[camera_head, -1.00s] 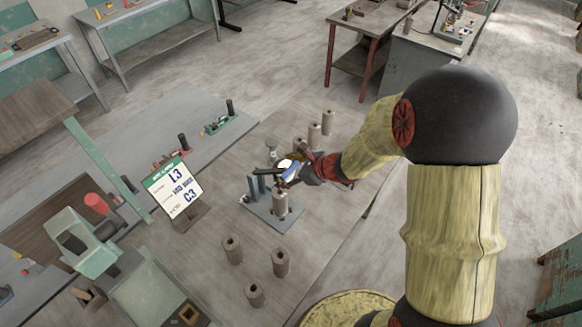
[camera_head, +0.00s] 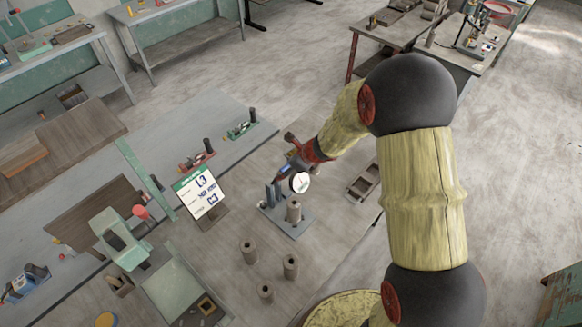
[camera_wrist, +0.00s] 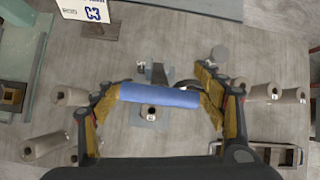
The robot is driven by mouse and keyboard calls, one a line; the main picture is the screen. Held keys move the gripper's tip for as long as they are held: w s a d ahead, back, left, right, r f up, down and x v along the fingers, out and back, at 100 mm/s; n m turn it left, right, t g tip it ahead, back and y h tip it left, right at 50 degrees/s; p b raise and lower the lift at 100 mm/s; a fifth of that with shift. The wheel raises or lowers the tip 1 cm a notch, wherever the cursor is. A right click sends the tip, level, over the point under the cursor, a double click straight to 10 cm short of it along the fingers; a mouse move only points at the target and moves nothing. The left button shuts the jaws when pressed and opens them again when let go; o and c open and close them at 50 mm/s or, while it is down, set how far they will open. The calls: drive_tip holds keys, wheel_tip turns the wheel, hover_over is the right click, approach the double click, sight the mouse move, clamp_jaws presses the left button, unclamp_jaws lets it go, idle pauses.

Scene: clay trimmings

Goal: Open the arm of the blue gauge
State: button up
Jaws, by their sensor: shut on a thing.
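My gripper (camera_head: 287,168) is at the upper side of the gauge. In the wrist view my gripper (camera_wrist: 160,100) is shut on the gauge's blue arm (camera_wrist: 160,96), a bar lying across between both fingers. The cylinder's top (camera_wrist: 150,111) shows below the bar. The arm's pivot is hard to make out.
Several clay cylinders stand in front of the gauge, one here (camera_head: 249,251). Others flank my fingers in the wrist view (camera_wrist: 70,96). A sign card (camera_head: 200,194) stands left of the gauge. A compartmented tray (camera_head: 364,182) lies to its right. Bare table separates these.

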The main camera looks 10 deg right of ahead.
drive_tip(key=shift+w+a+r, duration=0.4)
drive_tip(key=shift+w+a, duration=0.05)
drive_tip(key=shift+w, duration=0.2)
drive_tip(key=o, duration=1.7)
drive_tip(key=shift+c, duration=0.2)
drive_tip(key=shift+s+d, duration=0.1)
drive_tip(key=v, duration=1.1)
drive_tip(key=shift+s+r, duration=0.25)
drive_tip(key=shift+r, duration=0.1)
